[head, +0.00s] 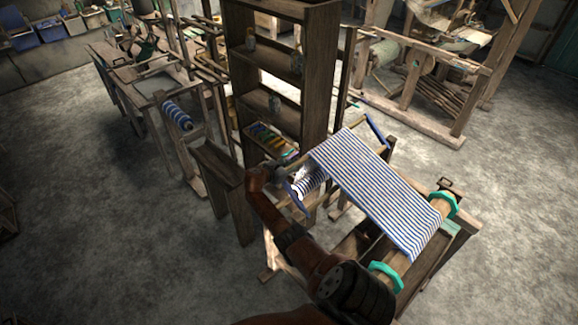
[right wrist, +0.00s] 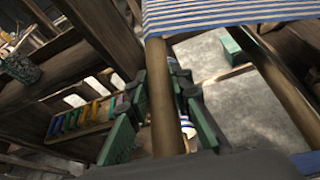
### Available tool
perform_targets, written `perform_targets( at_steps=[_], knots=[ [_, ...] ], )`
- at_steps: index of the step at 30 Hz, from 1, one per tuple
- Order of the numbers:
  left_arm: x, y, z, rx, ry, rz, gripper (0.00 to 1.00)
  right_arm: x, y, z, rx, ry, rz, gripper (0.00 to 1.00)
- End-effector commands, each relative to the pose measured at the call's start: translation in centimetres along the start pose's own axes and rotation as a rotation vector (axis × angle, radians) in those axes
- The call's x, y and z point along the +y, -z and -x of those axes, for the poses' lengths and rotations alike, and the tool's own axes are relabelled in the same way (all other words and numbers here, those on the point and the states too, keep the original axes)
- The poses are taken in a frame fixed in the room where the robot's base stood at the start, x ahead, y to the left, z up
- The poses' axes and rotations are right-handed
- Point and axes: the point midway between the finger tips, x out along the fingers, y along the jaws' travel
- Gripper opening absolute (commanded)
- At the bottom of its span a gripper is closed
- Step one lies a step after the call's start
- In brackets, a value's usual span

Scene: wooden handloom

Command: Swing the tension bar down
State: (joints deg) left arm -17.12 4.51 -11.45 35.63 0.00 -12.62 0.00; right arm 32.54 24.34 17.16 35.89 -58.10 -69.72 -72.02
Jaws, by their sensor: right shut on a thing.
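The small loom carries blue-and-white striped cloth (head: 375,190), which also shows along the top of the right wrist view (right wrist: 235,12). My right arm reaches in from the bottom of the head view, and its gripper (head: 288,172) is at the loom's left side, beside the cloth's upper-left end. In the right wrist view, the gripper's green-padded fingers (right wrist: 160,88) stand on both sides of a brown wooden bar (right wrist: 163,112), which I take for the tension bar. They are shut on it. In the head view the grip is small and partly hidden. My left gripper is not in view.
A tall wooden shelf (head: 283,50) stands close behind the loom, with a tray of coloured pieces (head: 268,138) low in it. A roller with teal end rings (head: 443,204) is at the loom's front right. Other wooden frames (head: 425,75) stand behind. Open floor (head: 100,240) lies left.

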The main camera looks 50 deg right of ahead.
Motion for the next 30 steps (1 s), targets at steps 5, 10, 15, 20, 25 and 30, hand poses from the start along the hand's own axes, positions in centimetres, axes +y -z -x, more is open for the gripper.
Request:
perform_targets(
  at_steps=[5, 10, 15, 20, 25, 30],
  knots=[
    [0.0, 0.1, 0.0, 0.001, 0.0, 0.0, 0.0, -0.4, 0.8, -0.1, 0.01, 0.005, 0.005, 0.0],
    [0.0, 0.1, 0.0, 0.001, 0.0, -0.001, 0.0, -0.3, 0.9, 0.0, 0.011, 0.003, 0.006, 0.21],
    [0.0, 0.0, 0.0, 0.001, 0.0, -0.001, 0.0, -0.1, 0.6, 0.0, 0.007, 0.001, 0.004, 0.33],
    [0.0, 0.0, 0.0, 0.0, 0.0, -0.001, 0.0, -0.1, 0.4, 0.0, 0.005, 0.001, 0.003, 0.37],
    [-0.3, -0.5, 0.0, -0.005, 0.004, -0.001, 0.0, 0.0, 0.3, 0.1, 0.003, 0.0, 0.002, 0.37],
    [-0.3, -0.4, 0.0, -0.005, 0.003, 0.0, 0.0, 0.0, 0.3, 1.1, 0.002, -0.002, 0.002, 0.37]
  ],
)
